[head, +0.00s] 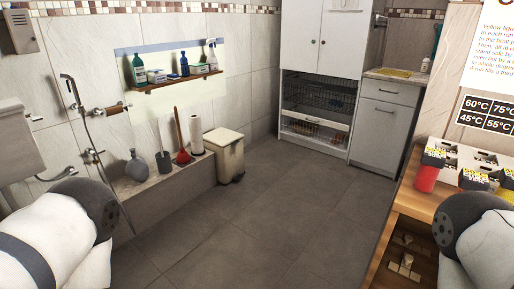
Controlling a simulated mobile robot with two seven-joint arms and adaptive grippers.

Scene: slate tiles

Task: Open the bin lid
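A cream pedal bin (229,162) stands on the floor near the middle of the view, against the tiled wall beside a low ledge. Its lid (223,137) is shut flat on top. A small dark pedal (239,178) shows at its front foot. White links of my two arms with dark joints show at the lower left and lower right, well apart from the bin. Neither of my grippers is in view.
The low ledge (150,183) left of the bin holds a red plunger (182,156), brushes and a paper roll (197,134). Grey floor (270,215) in front of the bin is clear. A wooden bench (405,225) stands at the right, with a white cabinet (318,45) behind.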

